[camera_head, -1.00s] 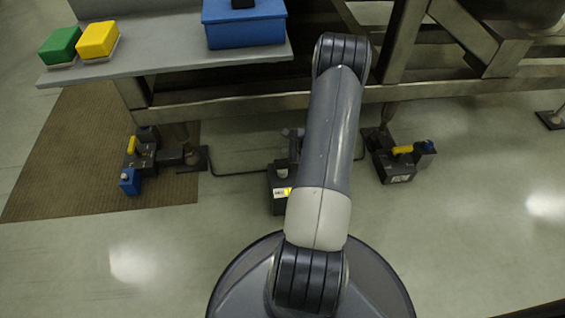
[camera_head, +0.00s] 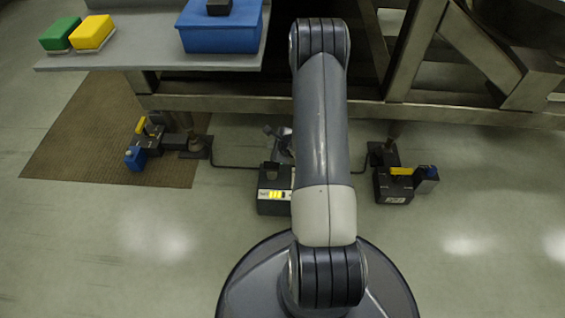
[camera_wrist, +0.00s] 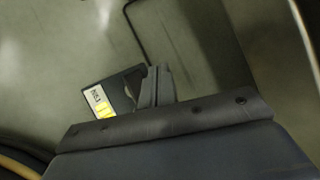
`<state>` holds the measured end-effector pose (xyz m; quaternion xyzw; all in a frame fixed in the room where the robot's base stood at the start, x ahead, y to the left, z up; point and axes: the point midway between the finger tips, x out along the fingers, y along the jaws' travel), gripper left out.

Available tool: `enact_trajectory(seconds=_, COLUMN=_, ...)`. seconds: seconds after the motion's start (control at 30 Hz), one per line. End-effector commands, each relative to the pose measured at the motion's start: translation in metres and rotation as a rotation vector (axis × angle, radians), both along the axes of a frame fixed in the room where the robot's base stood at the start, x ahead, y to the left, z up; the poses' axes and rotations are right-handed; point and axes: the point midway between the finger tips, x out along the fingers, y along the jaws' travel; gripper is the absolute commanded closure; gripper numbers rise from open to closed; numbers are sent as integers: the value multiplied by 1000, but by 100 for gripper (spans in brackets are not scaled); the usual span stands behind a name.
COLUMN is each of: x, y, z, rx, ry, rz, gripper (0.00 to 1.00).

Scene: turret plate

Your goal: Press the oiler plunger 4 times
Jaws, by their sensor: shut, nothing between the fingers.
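A dark box unit (camera_head: 268,203) with a white label and lit yellow bars stands on the floor left of my arm in the head view. I take it for the oiler, but its plunger cannot be made out clearly. In the wrist view the same box (camera_wrist: 121,88) lies just left of my gripper (camera_wrist: 155,72), which is shut and empty. The gripper overlaps the box's right side there; I cannot tell whether they touch. In the head view my arm hides part of the box and most or all of the gripper.
Black floor units with yellow handles and blue ends stand at left (camera_head: 150,146) and right (camera_head: 394,188). A thin dark line (camera_head: 232,166) runs along the floor. A grey shelf (camera_head: 150,62) bears a blue box (camera_head: 222,38) and green and yellow blocks. The front floor is open.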

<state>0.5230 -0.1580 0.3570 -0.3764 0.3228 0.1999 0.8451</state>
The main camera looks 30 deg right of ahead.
Motion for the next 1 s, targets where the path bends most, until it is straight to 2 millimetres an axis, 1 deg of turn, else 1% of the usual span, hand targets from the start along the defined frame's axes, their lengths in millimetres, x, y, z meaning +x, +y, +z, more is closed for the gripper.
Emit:
enact_trajectory(seconds=0.33, x=0, y=1, z=0, rx=-1, ry=1, rz=-1, gripper=100)
enact_trajectory(seconds=0.47, x=0, y=1, z=-5, rx=0, ry=1, rz=0, gripper=100)
enact_trajectory(seconds=0.57, x=0, y=1, z=-15, rx=0, ry=2, rz=1, gripper=100)
enact_trajectory(seconds=0.9, x=0, y=2, z=-65, rx=0, ry=3, rz=-1, gripper=100)
enact_trajectory(seconds=1.0, x=0, y=1, z=-76, rx=-2, ry=0, rz=0, gripper=100)
